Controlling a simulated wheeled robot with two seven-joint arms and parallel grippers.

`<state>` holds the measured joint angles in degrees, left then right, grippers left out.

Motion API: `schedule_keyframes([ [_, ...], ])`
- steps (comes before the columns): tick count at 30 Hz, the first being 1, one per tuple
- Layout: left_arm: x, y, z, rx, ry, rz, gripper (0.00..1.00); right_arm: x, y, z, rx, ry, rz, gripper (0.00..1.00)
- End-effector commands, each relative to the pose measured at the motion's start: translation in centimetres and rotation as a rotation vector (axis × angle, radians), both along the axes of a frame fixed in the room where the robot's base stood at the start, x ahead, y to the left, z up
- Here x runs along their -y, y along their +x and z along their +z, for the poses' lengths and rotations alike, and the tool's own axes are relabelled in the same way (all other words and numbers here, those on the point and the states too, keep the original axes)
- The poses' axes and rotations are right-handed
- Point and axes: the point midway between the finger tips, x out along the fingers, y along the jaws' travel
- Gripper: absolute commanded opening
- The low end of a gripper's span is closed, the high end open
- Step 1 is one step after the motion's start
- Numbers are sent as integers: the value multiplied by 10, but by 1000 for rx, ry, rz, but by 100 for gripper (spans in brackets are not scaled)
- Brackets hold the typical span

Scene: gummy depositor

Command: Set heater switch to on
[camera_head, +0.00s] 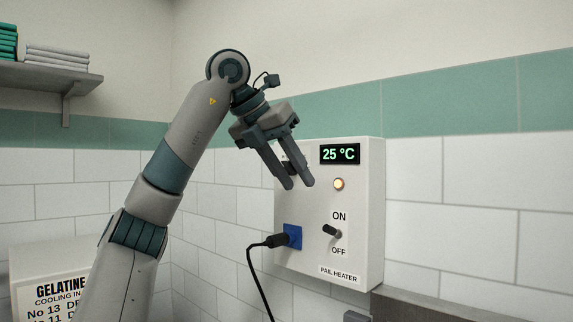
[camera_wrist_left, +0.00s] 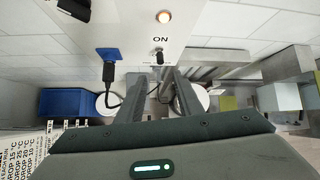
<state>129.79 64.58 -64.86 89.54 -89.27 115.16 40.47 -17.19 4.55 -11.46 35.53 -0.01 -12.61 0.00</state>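The pail heater box (camera_head: 362,205) is a white unit on the tiled wall. Its display (camera_head: 340,154) reads 25 °C and a round amber lamp (camera_head: 339,184) glows below it. The dark heater switch (camera_head: 331,231) is a small toggle between the ON and OFF labels. Its lever sticks out from the panel; I cannot tell surely which way it is set. It also shows in the left wrist view (camera_wrist_left: 158,57). My left gripper (camera_head: 298,185) is open and empty, up and left of the switch and apart from it. My right gripper is out of view.
A black plug (camera_head: 277,240) sits in a blue socket (camera_head: 293,236) left of the switch, its cable hanging down. A gelatine box (camera_head: 40,265) stands at lower left. A shelf (camera_head: 45,76) is at upper left. A blue bin (camera_wrist_left: 70,101) shows in the left wrist view.

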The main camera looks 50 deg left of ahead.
Motion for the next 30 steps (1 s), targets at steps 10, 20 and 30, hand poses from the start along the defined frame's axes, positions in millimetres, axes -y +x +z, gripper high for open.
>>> schedule_keyframes([
  [10,0,-15,19,1,1,-1,33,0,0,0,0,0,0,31],
  [20,0,-17,22,0,0,0,33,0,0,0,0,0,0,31],
  [30,0,-17,22,0,0,0,33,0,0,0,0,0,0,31],
])
